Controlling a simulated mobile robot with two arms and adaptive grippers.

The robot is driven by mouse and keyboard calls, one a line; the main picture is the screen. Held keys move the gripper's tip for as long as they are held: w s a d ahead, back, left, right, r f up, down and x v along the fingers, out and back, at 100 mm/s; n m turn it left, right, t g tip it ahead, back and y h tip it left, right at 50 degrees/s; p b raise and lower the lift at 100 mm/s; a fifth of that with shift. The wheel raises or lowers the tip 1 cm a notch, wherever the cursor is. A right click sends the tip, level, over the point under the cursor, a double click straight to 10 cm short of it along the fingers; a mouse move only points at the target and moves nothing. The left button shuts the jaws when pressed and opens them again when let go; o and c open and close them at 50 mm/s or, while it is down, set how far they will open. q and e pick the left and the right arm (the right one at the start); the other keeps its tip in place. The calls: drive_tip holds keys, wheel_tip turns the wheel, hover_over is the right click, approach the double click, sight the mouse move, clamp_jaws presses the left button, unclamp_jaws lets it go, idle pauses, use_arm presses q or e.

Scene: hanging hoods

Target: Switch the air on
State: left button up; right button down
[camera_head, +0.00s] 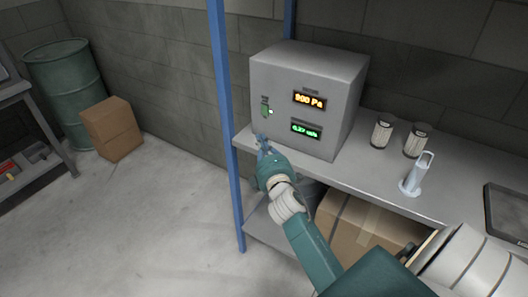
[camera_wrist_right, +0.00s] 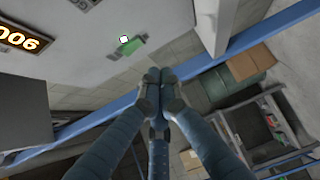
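The grey control box (camera_head: 289,118) stands on the shelf. Its front has an orange display reading 900 Pa (camera_head: 309,99) and a green display (camera_head: 306,130) that seems to read 0.37 m/s. A small green switch (camera_head: 265,107) with a lit pale lamp (camera_head: 271,112) sits at the left of the front. My right gripper (camera_head: 262,139) is just below the switch, near the shelf edge. In the right wrist view its fingertips (camera_wrist_right: 160,77) are together with nothing between them, and the green switch (camera_wrist_right: 131,46) is close by, apart from them. My left gripper is not in view.
A blue post (camera_head: 226,120) rises left of the box. Two filter cartridges (camera_head: 381,132) (camera_head: 416,140) and a white handled object (camera_head: 416,175) stand on the shelf (camera_head: 360,172) at right. A cardboard box (camera_head: 360,230) is below.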

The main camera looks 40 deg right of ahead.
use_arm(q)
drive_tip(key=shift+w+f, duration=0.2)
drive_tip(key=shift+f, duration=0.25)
use_arm(e)
drive_tip(key=v, duration=0.4)
drive_tip(key=shift+w+a, duration=0.15)
drive_tip(key=shift+a, duration=0.05)
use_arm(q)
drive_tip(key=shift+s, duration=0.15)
use_arm(e)
drive_tip(key=shift+f, duration=0.1)
